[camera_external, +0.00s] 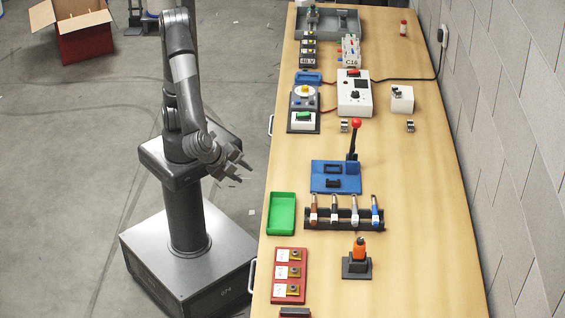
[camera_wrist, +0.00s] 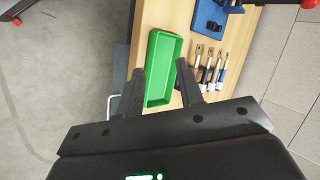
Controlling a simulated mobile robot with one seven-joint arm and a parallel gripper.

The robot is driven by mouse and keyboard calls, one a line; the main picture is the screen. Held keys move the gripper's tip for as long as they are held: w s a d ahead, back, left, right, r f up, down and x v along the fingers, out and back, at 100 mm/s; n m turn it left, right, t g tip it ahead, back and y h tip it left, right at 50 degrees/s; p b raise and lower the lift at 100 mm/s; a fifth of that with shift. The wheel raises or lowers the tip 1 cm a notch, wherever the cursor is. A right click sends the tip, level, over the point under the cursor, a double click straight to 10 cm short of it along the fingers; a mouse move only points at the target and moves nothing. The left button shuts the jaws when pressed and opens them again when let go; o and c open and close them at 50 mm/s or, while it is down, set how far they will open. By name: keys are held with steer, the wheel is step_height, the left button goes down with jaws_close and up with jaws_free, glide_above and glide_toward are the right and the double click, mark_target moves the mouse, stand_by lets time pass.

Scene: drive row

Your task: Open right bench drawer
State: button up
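The wooden bench (camera_external: 415,180) has two pale bar handles on its left side. The nearer handle (camera_external: 251,276) is low in the external view, beside my base; the farther handle (camera_external: 270,125) is higher up. The nearer handle also shows in the wrist view (camera_wrist: 110,105), left of my fingers. The drawer fronts are hidden by the viewing angle; neither drawer looks pulled out. My gripper (camera_external: 240,172) is open and empty, beside the bench's left edge between the two handles. In the wrist view its fingers (camera_wrist: 161,80) are apart, with nothing between them.
A green tray (camera_external: 282,213) lies near the bench edge by my gripper. A tool rack (camera_external: 345,218), a blue fixture (camera_external: 335,176) and a red block holder (camera_external: 289,276) stand on the bench. The floor left of the bench is open; a red box (camera_external: 84,42) stands far back.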

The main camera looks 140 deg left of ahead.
steer(key=w+d+f+m+t+y, duration=0.25)
steer(key=w+d+f+t, duration=0.2)
steer(key=d+f, duration=0.65)
steer(key=w+d+f+m+t+y, duration=0.1)
steer(key=w+d+f+m+t, duration=0.35)
steer(key=d+f, duration=0.6)
steer(key=f+x, duration=0.1)
steer(key=x, duration=1)
steer(key=shift+s+a+f, duration=0.2)
steer(key=shift+a+f, duration=0.15)
steer(key=shift+h, duration=0.25)
jaws_close()
